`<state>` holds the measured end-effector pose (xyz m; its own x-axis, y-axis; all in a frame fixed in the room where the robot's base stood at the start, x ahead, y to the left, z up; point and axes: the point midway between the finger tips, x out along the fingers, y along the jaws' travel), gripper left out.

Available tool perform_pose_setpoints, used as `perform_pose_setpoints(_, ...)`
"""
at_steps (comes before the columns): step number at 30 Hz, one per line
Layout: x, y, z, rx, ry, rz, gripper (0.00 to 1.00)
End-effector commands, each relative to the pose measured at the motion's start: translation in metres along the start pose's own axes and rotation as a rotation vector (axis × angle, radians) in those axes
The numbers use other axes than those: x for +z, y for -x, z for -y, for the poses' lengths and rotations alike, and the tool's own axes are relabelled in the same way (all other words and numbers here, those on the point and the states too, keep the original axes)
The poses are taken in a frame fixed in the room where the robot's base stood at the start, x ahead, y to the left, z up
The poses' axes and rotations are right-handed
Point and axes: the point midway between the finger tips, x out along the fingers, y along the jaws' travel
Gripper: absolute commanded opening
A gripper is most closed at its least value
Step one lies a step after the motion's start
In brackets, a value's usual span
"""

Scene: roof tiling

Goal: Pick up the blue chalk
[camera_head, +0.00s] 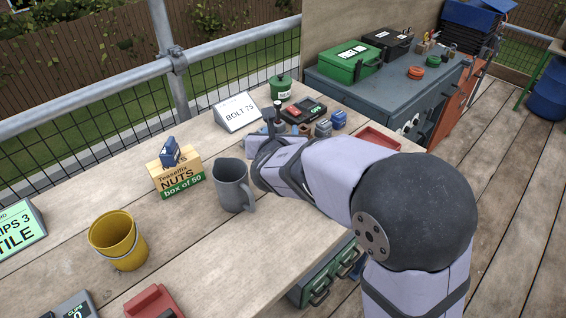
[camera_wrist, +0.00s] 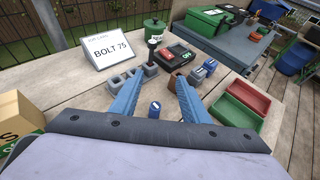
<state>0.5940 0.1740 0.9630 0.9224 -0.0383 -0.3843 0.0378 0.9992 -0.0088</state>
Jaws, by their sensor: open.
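My gripper (camera_wrist: 160,78) is open, its two blue fingers spread low over the bench in the wrist view. A small blue piece with a pale mark (camera_wrist: 155,108) shows between the fingers, with nothing gripping it. Another blue item (camera_head: 170,150) lies on top of the nuts box (camera_head: 180,178). I cannot tell for certain which of these is the blue chalk.
A grey slotted block (camera_wrist: 118,80) is by the left finger and a brown block (camera_wrist: 175,82) between the fingertips. Red (camera_wrist: 248,97) and green (camera_wrist: 236,112) trays are right. A BOLT 75 sign (camera_wrist: 108,46), green pot (camera_wrist: 153,28) and grey jug (camera_head: 232,186) stand around.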

Motion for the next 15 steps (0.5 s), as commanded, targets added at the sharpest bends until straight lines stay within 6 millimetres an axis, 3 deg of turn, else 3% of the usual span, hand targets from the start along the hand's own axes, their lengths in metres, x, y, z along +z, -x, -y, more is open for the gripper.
perform_pose_setpoints(4, -0.022, -0.009, 0.001, -0.003, -0.001, -0.001, 0.42)
perform_pose_setpoints(15, -0.041, -0.017, 0.002, -0.005, -0.006, 0.0, 0.42)
